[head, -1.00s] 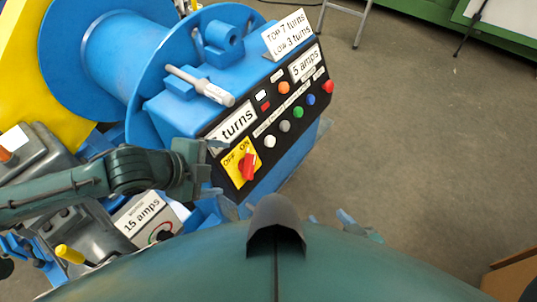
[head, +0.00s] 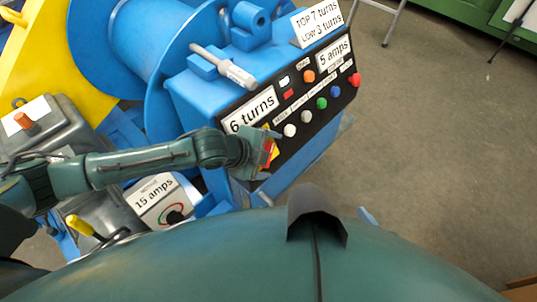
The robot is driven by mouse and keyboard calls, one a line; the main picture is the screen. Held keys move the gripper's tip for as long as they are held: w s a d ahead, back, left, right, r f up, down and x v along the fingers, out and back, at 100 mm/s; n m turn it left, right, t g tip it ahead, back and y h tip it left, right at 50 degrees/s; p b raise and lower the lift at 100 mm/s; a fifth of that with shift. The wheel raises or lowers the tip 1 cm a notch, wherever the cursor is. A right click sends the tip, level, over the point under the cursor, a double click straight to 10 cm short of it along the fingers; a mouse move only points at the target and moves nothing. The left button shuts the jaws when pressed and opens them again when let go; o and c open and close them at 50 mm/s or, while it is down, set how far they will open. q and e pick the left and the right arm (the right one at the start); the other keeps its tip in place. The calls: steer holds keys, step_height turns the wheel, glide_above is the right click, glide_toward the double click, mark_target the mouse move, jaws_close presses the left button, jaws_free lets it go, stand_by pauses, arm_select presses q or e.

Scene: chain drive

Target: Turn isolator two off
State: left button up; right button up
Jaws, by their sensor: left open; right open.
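A red rotary switch (head: 267,154) on a yellow ON/OFF plate sits at the lower left of a black control panel (head: 302,128) on the blue machine. My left gripper (head: 268,148) is open in front of this switch and hides most of it and its plate. I cannot tell whether the fingers touch the switch, nor which way it points now. No label reading isolator two is legible. My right gripper is not clearly in view; only a small blue-grey piece shows beyond my body's front edge.
The panel carries several coloured buttons, including a red button (head: 354,80), and a "6 turns" sign (head: 250,111). A grey box with a yellow lever (head: 80,225) and a "15 amps" sign (head: 155,200) stand at lower left. The floor (head: 440,150) at right is clear.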

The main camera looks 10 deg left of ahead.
arm_select(q)
steer(key=shift+d+f, duration=0.1)
steer(key=shift+c, duration=0.2)
steer(key=c, duration=0.9)
steer(key=shift+c, duration=0.2)
